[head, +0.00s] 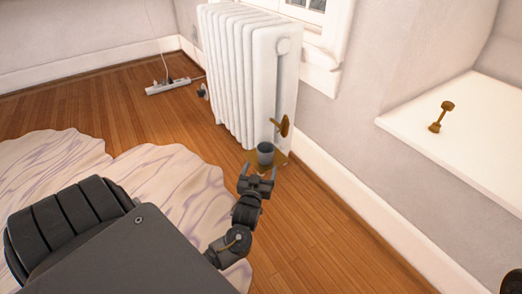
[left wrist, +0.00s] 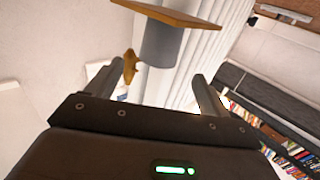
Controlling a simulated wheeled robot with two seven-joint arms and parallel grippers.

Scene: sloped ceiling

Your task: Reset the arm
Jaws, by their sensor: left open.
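My left gripper (head: 258,170) is in the middle of the head view, with its two fingers spread and nothing between them. In the left wrist view my gripper (left wrist: 153,82) also shows open and empty. Just beyond its fingertips is a grey cylindrical cup (head: 265,153) by the radiator's foot. The cup (left wrist: 160,45) shows upside down in the left wrist view, against a brown square board (left wrist: 175,14). The board (head: 249,157) is partly hidden behind the cup and my gripper in the head view.
A white radiator (head: 232,75) stands behind the cup, with a brown valve handle (head: 284,126) beside it. A pale rug (head: 165,180) lies left. A power strip (head: 168,86) lies farther back. A brown dumbbell-shaped object (head: 441,117) rests on the white ledge (head: 480,120). Wood floor is clear at right.

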